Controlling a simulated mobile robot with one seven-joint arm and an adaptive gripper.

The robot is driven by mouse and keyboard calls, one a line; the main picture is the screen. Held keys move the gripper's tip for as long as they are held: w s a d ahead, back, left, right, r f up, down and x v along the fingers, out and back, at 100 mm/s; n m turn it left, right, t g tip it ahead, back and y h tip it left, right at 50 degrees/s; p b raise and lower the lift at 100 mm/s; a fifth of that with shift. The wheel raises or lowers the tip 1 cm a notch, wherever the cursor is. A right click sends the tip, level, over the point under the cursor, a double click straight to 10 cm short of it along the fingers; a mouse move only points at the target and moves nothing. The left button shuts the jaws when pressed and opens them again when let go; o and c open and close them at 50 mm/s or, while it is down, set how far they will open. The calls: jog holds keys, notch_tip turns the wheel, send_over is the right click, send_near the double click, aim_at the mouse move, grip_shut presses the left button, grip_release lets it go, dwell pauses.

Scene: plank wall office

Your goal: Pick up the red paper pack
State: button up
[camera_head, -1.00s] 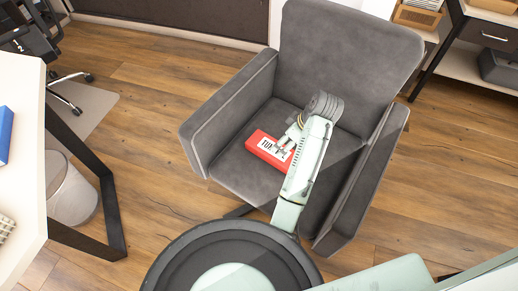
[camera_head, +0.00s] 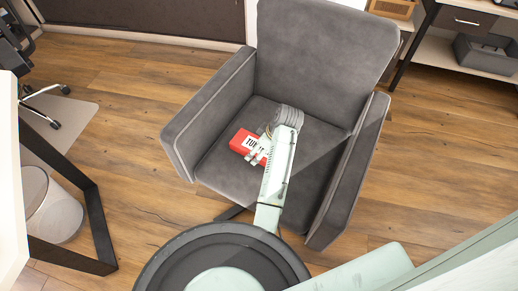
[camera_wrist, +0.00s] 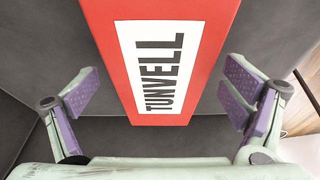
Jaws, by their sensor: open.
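The red paper pack (camera_head: 243,139), with a white label reading TUNVELL, lies on the seat of the grey armchair (camera_head: 222,166). In the wrist view the pack (camera_wrist: 202,22) fills the upper middle, its near end toward my gripper. My gripper (camera_wrist: 160,95) is open, with one purple-padded finger on each side of the pack's near end and a gap on both sides. In the head view my gripper (camera_head: 259,151) is over the pack's right part and hides some of it. Neither finger visibly touches the pack.
The chair's armrests (camera_head: 210,112) rise left and right of the seat, and its backrest (camera_head: 320,60) stands behind. A white-topped desk (camera_head: 12,200) with a black leg and a waste bin (camera_head: 55,215) are at the left. A shelf unit (camera_head: 465,50) is at the back right.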

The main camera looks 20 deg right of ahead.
jog(key=shift+c, duration=0.3)
jog(key=shift+r, duration=0.1)
jog(key=c, duration=1.6)
